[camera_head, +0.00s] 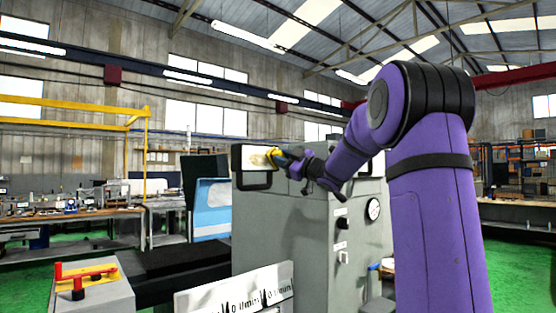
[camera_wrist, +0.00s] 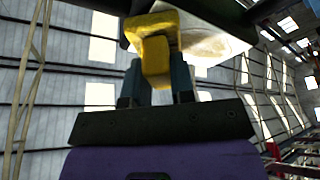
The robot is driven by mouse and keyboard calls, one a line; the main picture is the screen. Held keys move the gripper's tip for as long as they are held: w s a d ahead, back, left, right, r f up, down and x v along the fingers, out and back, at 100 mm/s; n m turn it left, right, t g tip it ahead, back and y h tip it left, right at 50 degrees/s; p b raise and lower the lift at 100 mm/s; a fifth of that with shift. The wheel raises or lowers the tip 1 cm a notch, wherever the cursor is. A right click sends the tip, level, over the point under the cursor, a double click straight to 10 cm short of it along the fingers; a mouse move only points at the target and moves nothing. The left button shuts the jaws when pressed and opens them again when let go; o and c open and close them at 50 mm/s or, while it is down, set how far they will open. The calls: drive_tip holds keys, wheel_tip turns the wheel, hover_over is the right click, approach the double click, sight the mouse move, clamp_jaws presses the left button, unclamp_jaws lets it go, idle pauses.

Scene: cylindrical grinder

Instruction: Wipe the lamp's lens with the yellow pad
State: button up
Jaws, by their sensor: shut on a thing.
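The lamp (camera_head: 238,164) has a dark frame and a pale, lit-looking lens (camera_head: 256,152). It stands at the top left of the grey machine housing. The lens also shows at the top of the wrist view (camera_wrist: 215,42), with a brownish tint on it. My gripper (camera_head: 284,160) is at the right part of the lamp. In the wrist view its two blue-grey fingers (camera_wrist: 156,78) are shut on the yellow pad (camera_wrist: 156,52). The pad (camera_head: 272,153) overlaps the lens in both views and looks at or very near its surface; I cannot tell whether they touch.
The grey machine housing (camera_head: 285,225) with a round gauge (camera_head: 374,209) stands below my arm. A box with red levers (camera_head: 85,280) is at the lower left. A blue-and-white panel (camera_head: 212,208) stands left of the housing. Workbenches line the back.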

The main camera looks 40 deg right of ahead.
drive_tip(key=shift+d, duration=0.45)
drive_tip(key=shift+w, duration=0.15)
drive_tip(key=shift+a, duration=0.15)
drive_tip(key=shift+s+a, duration=0.2)
drive_tip(key=shift+a, duration=2.75)
drive_tip(key=shift+s+a, duration=0.15)
drive_tip(key=shift+a, duration=2.8)
drive_tip(key=shift+r, duration=0.1)
drive_tip(key=shift+w, duration=0.1)
drive_tip(key=shift+d, duration=0.1)
